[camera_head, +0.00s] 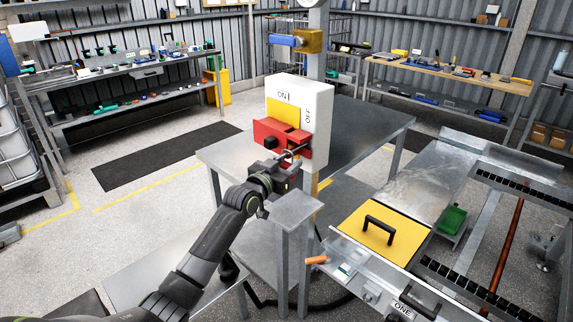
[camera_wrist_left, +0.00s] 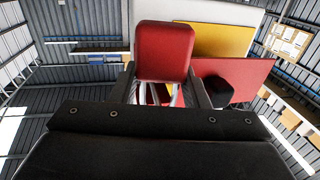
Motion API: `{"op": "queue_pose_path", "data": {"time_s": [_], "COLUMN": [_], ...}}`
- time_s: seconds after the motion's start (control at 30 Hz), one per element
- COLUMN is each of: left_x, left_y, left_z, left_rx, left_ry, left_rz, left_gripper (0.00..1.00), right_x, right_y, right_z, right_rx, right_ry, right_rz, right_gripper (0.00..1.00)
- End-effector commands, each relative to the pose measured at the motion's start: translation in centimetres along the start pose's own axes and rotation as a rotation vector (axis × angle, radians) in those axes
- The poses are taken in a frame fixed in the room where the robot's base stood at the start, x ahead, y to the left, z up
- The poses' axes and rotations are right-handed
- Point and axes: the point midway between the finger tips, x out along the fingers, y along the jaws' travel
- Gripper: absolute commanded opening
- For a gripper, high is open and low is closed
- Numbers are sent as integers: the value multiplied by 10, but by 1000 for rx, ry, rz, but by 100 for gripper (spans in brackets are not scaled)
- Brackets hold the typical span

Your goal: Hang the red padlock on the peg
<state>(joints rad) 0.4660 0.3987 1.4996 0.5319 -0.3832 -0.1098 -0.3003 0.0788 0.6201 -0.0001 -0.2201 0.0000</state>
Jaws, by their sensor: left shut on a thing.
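My left gripper (camera_head: 285,170) is shut on the red padlock, just in front of the lower part of the white switch box (camera_head: 322,125). In the left wrist view the red padlock (camera_wrist_left: 165,52) stands between the fingers, its red body facing the camera. A silvery metal loop shows near the gripper in the head view; I cannot tell if it is the shackle. The box carries a red plate (camera_head: 272,132) with a black knob (camera_head: 270,142), right of the padlock in the wrist view. I cannot make out the peg clearly. My right gripper is not in view.
A grey metal table (camera_head: 360,120) stands behind the box. A small grey stand (camera_head: 293,208) is just below the gripper. A yellow lid with a black handle (camera_head: 375,238) lies at the lower right. A blue and brass fitting (camera_head: 295,41) is above the box.

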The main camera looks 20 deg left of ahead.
Motion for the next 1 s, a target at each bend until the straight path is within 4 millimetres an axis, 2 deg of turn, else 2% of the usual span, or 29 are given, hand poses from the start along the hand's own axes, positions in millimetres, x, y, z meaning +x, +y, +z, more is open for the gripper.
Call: {"op": "queue_pose_path", "data": {"time_s": [0.2, 0.23, 0.4, 0.77, 1.0], "left_x": [0, 0, 0, -4, -32], "left_y": [0, 0, 0, -1, -1], "left_z": [3, 3, 3, 3, 4], "left_rx": [-1, -1, -1, 0, 2], "left_ry": [-6, -7, -6, -5, -6], "left_rz": [-1, -1, -1, -1, -1], "left_gripper": [10, 45, 67, 67, 67], "right_x": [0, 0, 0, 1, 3], "right_y": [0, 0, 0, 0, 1], "right_z": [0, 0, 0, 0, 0], "right_rx": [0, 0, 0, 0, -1], "right_ry": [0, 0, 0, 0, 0], "right_rz": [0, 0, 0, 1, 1], "right_gripper": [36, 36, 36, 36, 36]}}
